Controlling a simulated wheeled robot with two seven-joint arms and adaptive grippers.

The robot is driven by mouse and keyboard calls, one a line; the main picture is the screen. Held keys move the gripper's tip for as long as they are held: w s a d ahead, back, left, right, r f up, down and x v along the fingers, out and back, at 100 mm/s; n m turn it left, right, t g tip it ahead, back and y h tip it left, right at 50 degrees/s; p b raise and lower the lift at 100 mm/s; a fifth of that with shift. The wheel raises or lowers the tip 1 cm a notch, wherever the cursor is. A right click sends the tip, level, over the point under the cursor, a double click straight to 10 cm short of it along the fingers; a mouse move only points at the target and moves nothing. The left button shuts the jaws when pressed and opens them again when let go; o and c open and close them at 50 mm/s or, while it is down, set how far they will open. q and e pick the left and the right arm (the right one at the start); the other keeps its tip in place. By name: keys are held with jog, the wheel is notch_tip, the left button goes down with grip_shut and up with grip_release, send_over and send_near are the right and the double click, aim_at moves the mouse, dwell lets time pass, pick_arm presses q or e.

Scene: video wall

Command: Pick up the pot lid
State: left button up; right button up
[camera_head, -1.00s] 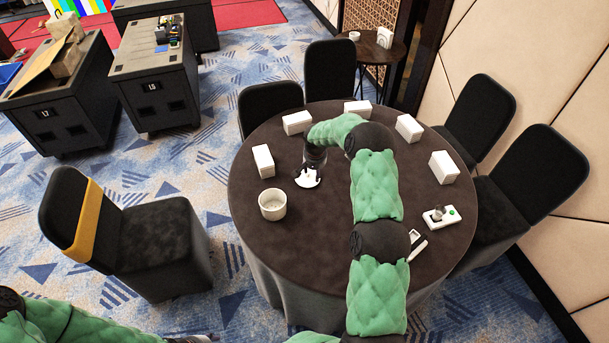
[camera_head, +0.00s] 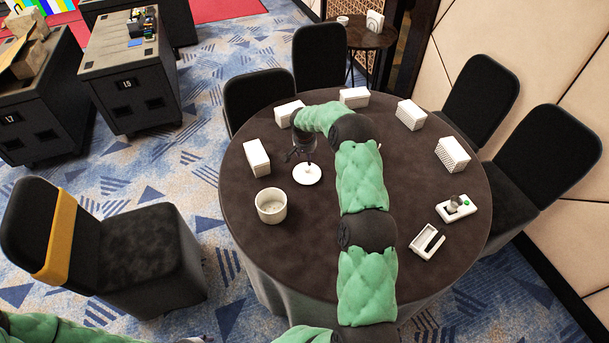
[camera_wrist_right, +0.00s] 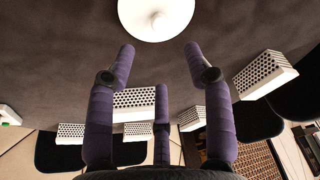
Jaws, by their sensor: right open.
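The pot lid (camera_head: 307,174) is a white disc lying on the round dark table; its small knob shows in the right wrist view, where the lid (camera_wrist_right: 156,18) is cut by the top edge. The white round pot (camera_head: 271,206) stands open, left of and nearer than the lid. My right gripper (camera_head: 303,155) is at the lid's far side in the head view, fingers dark and partly hidden. In the right wrist view its purple fingers (camera_wrist_right: 160,52) are spread and empty, with the lid beyond their tips. My left gripper does not show; only green arm padding is at bottom left.
Several white perforated boxes stand around the table (camera_head: 240,180), one of them (camera_head: 257,158) left of the lid. A white tray (camera_head: 428,241) and a small white device (camera_head: 456,208) lie at right. Black chairs ring the table. My right arm crosses its middle.

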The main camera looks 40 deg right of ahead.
send_over(307, 167)
jog(key=s, duration=0.1)
jog(key=f, duration=0.5)
jog(key=shift+a, duration=0.4)
jog(key=shift+a+b+x, duration=0.15)
jog(key=shift+b+x, duration=0.15)
jog(key=shift+x, duration=0.95)
jog(key=shift+a+b+x, duration=0.1)
jog(key=shift+b+x, duration=0.15)
jog(key=shift+x, duration=1.05)
grip_shut()
